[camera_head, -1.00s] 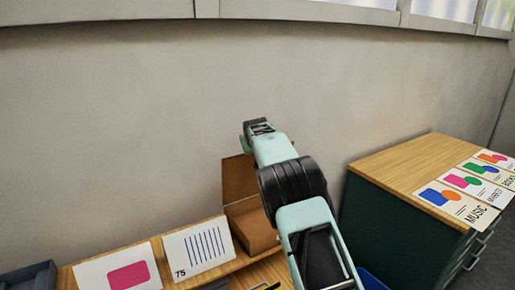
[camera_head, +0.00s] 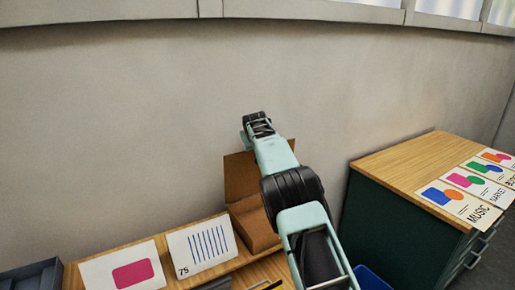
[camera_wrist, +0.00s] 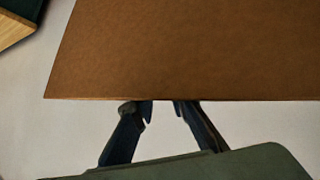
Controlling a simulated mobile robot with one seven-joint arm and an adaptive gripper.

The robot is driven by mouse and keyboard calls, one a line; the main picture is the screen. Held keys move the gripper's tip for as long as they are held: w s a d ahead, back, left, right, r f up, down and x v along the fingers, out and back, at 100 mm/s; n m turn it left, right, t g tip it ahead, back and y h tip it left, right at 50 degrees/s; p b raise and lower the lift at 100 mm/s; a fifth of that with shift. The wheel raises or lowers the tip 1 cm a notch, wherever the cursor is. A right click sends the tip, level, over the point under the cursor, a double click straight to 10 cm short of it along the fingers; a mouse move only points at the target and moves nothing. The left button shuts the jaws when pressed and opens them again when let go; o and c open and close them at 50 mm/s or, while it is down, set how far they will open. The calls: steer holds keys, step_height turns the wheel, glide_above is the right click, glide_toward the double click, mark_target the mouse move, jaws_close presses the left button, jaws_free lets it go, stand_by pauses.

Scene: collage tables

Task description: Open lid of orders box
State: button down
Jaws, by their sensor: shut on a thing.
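The orders box (camera_head: 258,232) is a brown cardboard box on the wooden table by the wall, partly hidden behind my arm. Its brown lid (camera_head: 240,174) stands raised, roughly upright, at the back of the box. In the wrist view the lid (camera_wrist: 185,55) fills the upper part as a broad flat panel. My gripper (camera_wrist: 162,109) is at the lid's straight edge, its dark fingers a little apart and shut on that edge.
White cards, one with a pink shape (camera_head: 132,273) and one with blue stripes (camera_head: 205,245), stand left of the box. A dark green cabinet (camera_head: 385,160) with a wooden top and colourful cards stands at right. The wall is close behind.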

steer(key=c, duration=1.8)
jaws_free()
steer(key=shift+s+a+f, duration=0.2)
steer(key=shift+a+f, duration=0.05)
steer(key=shift+f, duration=0.25)
steer(key=shift+s+a+f, duration=0.15)
steer(key=shift+a+f, duration=0.05)
steer(key=shift+f, duration=0.3)
steer(key=shift+o, duration=0.2)
steer(key=shift+w, duration=0.1)
steer(key=shift+w+d+r, duration=0.15)
steer(key=shift+w+d, duration=0.05)
steer(key=shift+r, duration=0.3)
steer(key=v, duration=1.1)
steer(key=shift+s+r, duration=0.15)
steer(key=shift+s, duration=0.2)
steer(key=shift+d, duration=0.1)
steer(key=shift+c, duration=0.2)
